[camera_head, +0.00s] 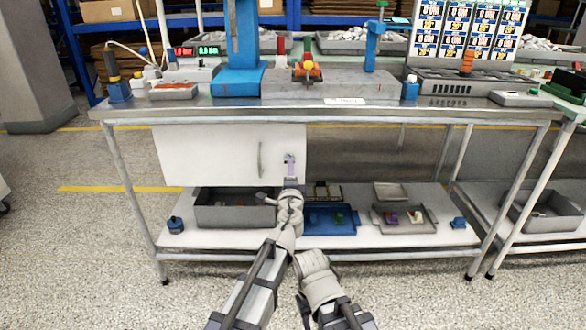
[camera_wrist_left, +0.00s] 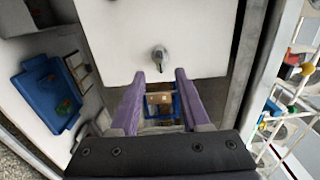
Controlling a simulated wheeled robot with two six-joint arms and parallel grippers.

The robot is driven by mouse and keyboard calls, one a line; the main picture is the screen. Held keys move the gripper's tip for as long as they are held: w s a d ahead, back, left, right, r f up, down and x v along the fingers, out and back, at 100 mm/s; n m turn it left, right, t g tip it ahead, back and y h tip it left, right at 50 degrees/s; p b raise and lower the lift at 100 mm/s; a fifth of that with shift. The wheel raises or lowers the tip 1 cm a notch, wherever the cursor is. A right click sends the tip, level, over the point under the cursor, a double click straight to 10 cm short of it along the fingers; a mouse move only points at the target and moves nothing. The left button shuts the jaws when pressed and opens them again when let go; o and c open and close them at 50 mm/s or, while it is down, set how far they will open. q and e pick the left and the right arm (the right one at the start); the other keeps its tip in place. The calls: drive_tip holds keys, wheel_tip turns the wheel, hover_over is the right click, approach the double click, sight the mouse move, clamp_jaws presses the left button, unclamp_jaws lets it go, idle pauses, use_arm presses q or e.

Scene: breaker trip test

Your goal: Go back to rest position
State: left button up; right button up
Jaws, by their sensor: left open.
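My left gripper (camera_head: 290,160) is raised in front of the white cabinet panel (camera_head: 205,155) under the bench, near its right edge and to the right of a thin vertical handle (camera_head: 260,158). In the left wrist view its two purple fingers (camera_wrist_left: 160,95) stand apart with nothing held between them. A grey metal knob or handle (camera_wrist_left: 160,58) on the white panel (camera_wrist_left: 185,25) lies just beyond the fingertips, apart from them. My right arm comes in low at the centre right of the head view; its gripper fingers are not visible.
The workbench top (camera_head: 140,107) holds a blue-based fixture (camera_head: 238,82) and meters. The lower shelf holds a grey bin (camera_head: 215,215), a blue tray (camera_head: 330,228) and a grey tray (camera_head: 385,222). The blue tray also shows in the left wrist view (camera_wrist_left: 28,90). The floor in front is clear.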

use_arm(q)
drive_tip(key=shift+s, duration=1.15)
